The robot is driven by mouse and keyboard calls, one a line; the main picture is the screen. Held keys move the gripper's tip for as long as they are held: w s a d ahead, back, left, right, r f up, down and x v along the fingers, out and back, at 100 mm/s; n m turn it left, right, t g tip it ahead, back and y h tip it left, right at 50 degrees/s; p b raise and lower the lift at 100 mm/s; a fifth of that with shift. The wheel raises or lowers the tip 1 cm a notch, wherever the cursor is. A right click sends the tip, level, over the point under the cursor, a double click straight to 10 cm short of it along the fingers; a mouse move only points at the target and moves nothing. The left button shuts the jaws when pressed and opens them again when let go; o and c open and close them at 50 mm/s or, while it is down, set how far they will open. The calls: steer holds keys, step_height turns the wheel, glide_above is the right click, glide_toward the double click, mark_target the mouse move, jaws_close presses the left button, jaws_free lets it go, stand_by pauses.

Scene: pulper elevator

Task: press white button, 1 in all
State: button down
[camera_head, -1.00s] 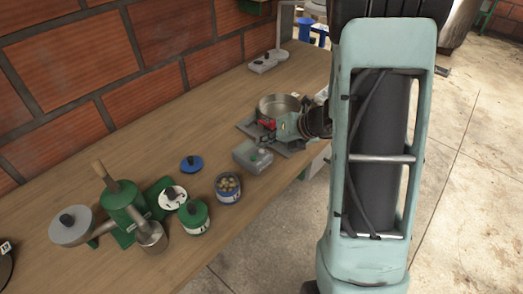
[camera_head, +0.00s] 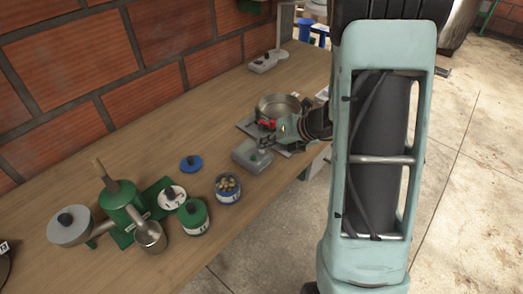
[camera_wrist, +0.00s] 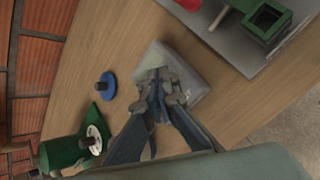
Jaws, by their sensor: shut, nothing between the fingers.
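A grey control box (camera_head: 250,158) stands near the front edge of the wooden table, and a small green spot shows on its top. It also shows in the wrist view (camera_wrist: 192,68), partly behind my fingers. My gripper (camera_head: 264,147) is shut and empty, with its fingertips over the top of the box. In the wrist view my closed fingers (camera_wrist: 160,92) cover part of the box top. I cannot make out a white button; it may be behind the fingers. I cannot tell whether the fingertips touch the box.
A metal pan (camera_head: 278,107) on a grey base stands just behind my gripper. A blue jar (camera_head: 228,189), a green jar (camera_head: 194,218), a blue lid (camera_head: 191,164) and a green hand-cranked machine (camera_head: 122,205) stand to the left. A grey scale (camera_head: 264,63) stands at the back.

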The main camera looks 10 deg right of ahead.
mark_target(264, 151)
steer(key=shift+f+b, duration=0.35)
steer(key=shift+f, duration=0.1)
stand_by(0.3)
steer(key=shift+r, duration=0.1)
steer(key=shift+r+p, duration=0.8)
steer(key=shift+p, duration=0.05)
step_height(264, 151, up, 5)
steer(key=p, duration=0.4)
steer(key=shift+r+p, duration=0.1)
steer(key=shift+p, duration=0.3)
stand_by(0.4)
